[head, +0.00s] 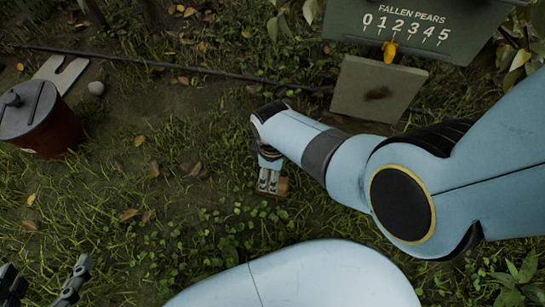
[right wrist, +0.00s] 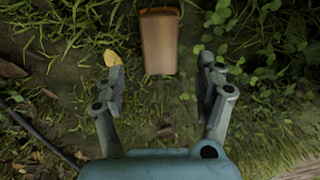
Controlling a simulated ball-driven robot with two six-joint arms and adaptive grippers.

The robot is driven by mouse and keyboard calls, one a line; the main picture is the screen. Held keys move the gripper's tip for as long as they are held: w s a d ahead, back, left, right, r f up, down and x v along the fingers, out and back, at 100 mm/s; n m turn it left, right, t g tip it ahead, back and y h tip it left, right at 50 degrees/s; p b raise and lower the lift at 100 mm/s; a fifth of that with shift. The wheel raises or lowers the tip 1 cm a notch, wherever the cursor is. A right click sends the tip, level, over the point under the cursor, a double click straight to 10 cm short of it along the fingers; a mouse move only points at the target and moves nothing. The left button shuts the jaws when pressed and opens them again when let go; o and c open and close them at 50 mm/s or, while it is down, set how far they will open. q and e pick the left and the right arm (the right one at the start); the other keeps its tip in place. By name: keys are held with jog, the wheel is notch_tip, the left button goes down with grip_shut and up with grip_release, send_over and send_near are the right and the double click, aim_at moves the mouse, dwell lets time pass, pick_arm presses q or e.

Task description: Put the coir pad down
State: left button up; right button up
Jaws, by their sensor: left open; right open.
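A brown, slightly tapered block, which looks like the coir pad (right wrist: 159,42), lies on the ground at the top middle of the right wrist view. In the head view, a small part of it (head: 283,187) shows beside the fingertips of my right gripper (head: 270,184). In the right wrist view, my right gripper (right wrist: 161,72) is open. The block lies beyond and between its fingers, apart from both. My left gripper (head: 42,284) is open at the bottom left of the head view, partly cut off by the frame, with nothing seen in it.
A "FALLEN PEARS" counter board (head: 408,29) with a yellow pointer and a grey-green plate (head: 378,91) stand at the top right. A red lidded bucket (head: 45,125) stands left. A dark hose (head: 170,66) crosses the ground. Grassy ground left of my right gripper is free.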

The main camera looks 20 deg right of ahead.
jog(key=shift+w+r+p, duration=0.1)
jog(key=shift+r+p, duration=0.5)
jog(key=shift+r, duration=0.35)
pick_arm(q)
jog(key=r+g+p, duration=0.1)
jog(key=g, duration=0.1)
jog(key=s+r+g, duration=0.1)
jog(key=g, duration=0.1)
jog(key=r+g+p, duration=0.1)
jog(key=shift+s+a+r+g+p, duration=0.15)
jog(key=shift+a+r+g+p, duration=0.15)
jog(key=shift+r+g, duration=0.1)
pick_arm(e)
notch_tip(320, 180, up, 3)
jog(key=shift+f, duration=0.2)
